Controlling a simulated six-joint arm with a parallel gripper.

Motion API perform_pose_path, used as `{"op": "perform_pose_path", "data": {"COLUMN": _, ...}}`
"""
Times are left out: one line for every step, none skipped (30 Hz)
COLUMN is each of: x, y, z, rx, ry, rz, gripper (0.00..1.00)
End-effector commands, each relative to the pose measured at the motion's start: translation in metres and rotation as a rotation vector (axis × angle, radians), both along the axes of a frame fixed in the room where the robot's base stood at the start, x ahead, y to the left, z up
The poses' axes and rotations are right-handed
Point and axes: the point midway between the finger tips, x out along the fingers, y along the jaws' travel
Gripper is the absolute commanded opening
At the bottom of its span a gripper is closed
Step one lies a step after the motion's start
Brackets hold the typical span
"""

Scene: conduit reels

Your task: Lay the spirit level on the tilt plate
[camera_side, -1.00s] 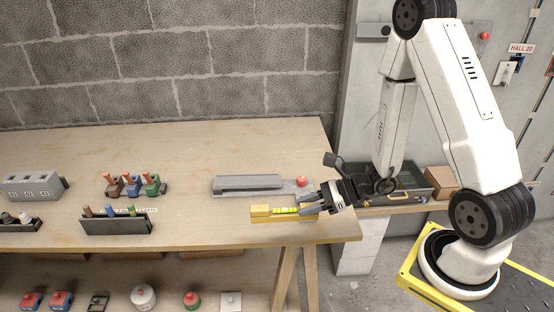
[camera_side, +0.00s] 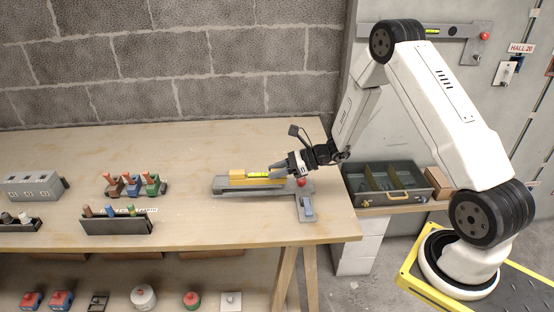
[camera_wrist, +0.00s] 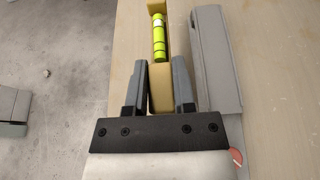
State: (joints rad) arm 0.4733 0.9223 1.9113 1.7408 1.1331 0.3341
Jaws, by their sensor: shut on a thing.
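The yellow spirit level (camera_side: 257,176), with a bright yellow-green vial, is held by my gripper (camera_side: 281,171), whose fingers are shut around its right end. In the wrist view the level (camera_wrist: 159,90) runs lengthwise between the two fingers (camera_wrist: 160,85). The grey tilt plate (camera_side: 225,190) lies on the table, with a red knob (camera_side: 301,183) at its right end. In the side view the level overlaps the plate.
A grey-blue switch-like part (camera_side: 307,207) stands at the plate's right end. An open dark toolbox (camera_side: 390,187) and a brown box (camera_side: 439,181) are right of the table. A black holder (camera_side: 116,225) with several coloured handles is at left. The table behind the plate is clear.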

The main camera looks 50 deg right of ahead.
Motion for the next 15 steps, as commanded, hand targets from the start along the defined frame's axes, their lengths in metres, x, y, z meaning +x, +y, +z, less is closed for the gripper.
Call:
{"op": "perform_pose_path", "data": {"x": 0.010, "y": -0.004, "z": -0.001, "rx": -0.002, "ry": -0.003, "rz": 0.001, "gripper": 0.00}}
{"op": "perform_pose_path", "data": {"x": 0.015, "y": -0.007, "z": -0.001, "rx": -0.003, "ry": -0.003, "rz": 0.001, "gripper": 0.00}}
{"op": "perform_pose_path", "data": {"x": 0.022, "y": -0.010, "z": -0.001, "rx": -0.003, "ry": -0.003, "rz": 0.000, "gripper": 0.00}}
{"op": "perform_pose_path", "data": {"x": 0.028, "y": -0.012, "z": -0.001, "rx": -0.003, "ry": -0.005, "rz": 0.000, "gripper": 0.00}}
{"op": "perform_pose_path", "data": {"x": 0.033, "y": -0.015, "z": -0.001, "rx": -0.002, "ry": -0.004, "rz": 0.000, "gripper": 0.00}}
{"op": "perform_pose_path", "data": {"x": 0.040, "y": -0.018, "z": -0.001, "rx": -0.003, "ry": -0.005, "rz": -0.001, "gripper": 0.00}}
{"op": "perform_pose_path", "data": {"x": 0.045, "y": -0.020, "z": -0.001, "rx": -0.004, "ry": -0.004, "rz": -0.001, "gripper": 0.00}}
{"op": "perform_pose_path", "data": {"x": 0.049, "y": -0.022, "z": -0.001, "rx": -0.004, "ry": -0.004, "rz": -0.002, "gripper": 0.00}}
{"op": "perform_pose_path", "data": {"x": 0.055, "y": -0.024, "z": -0.001, "rx": -0.004, "ry": -0.004, "rz": -0.003, "gripper": 0.00}}
{"op": "perform_pose_path", "data": {"x": 0.059, "y": -0.026, "z": -0.001, "rx": -0.005, "ry": -0.005, "rz": -0.004, "gripper": 0.00}}
{"op": "perform_pose_path", "data": {"x": 0.063, "y": -0.028, "z": 0.000, "rx": -0.005, "ry": -0.004, "rz": -0.005, "gripper": 0.00}}
{"op": "perform_pose_path", "data": {"x": 0.068, "y": -0.030, "z": 0.000, "rx": -0.007, "ry": -0.005, "rz": -0.005, "gripper": 0.00}}
{"op": "perform_pose_path", "data": {"x": 0.071, "y": -0.031, "z": 0.000, "rx": -0.007, "ry": -0.004, "rz": -0.006, "gripper": 0.00}}
{"op": "perform_pose_path", "data": {"x": 0.074, "y": -0.033, "z": 0.000, "rx": -0.006, "ry": -0.004, "rz": -0.007, "gripper": 0.00}}
{"op": "perform_pose_path", "data": {"x": 0.077, "y": -0.034, "z": 0.000, "rx": -0.007, "ry": -0.003, "rz": -0.008, "gripper": 0.00}}
